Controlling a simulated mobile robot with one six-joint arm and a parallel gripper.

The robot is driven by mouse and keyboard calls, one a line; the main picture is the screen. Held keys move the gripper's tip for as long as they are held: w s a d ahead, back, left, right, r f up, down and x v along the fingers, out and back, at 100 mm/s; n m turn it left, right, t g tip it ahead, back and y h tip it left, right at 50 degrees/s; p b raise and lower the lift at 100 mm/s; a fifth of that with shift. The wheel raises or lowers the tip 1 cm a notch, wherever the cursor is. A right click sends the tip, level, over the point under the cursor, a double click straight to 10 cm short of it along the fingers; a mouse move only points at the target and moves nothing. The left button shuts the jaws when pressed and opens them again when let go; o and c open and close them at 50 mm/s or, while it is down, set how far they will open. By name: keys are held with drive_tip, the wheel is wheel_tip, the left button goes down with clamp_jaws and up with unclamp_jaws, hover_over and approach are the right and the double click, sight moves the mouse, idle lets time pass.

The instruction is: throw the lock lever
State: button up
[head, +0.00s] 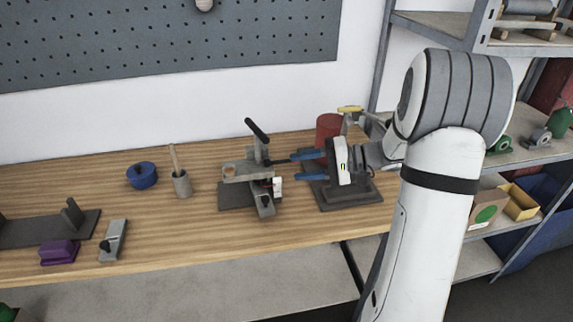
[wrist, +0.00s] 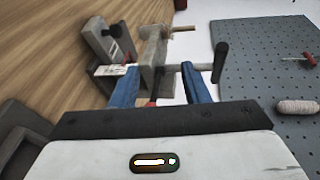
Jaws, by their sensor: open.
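Nothing is visibly held. I cannot tell whether a fingertip touches the fixture or lever.
A dark base (head: 355,195) sits under my gripper, with a red cylinder (head: 328,127) behind. Bare wood (head: 170,225) lies between.

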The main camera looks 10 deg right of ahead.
sight(282, 162)
drive_tip(key=w+d+f+t, duration=0.1)
drive_tip(key=w+d+t+y, duration=0.1)
drive_tip(key=d, duration=0.1)
drive_tip(key=w+d+f+m+t+b, duration=0.1)
drive_tip(key=shift+w+d+f, duration=0.25)
drive_tip(key=shift+w+f, duration=0.1)
drive_tip(key=shift+w, duration=0.25)
drive_tip(key=p+x, duration=0.1)
drive_tip(key=x, duration=0.6)
drive_tip(key=shift+a+r, duration=0.2)
clamp_jaws()
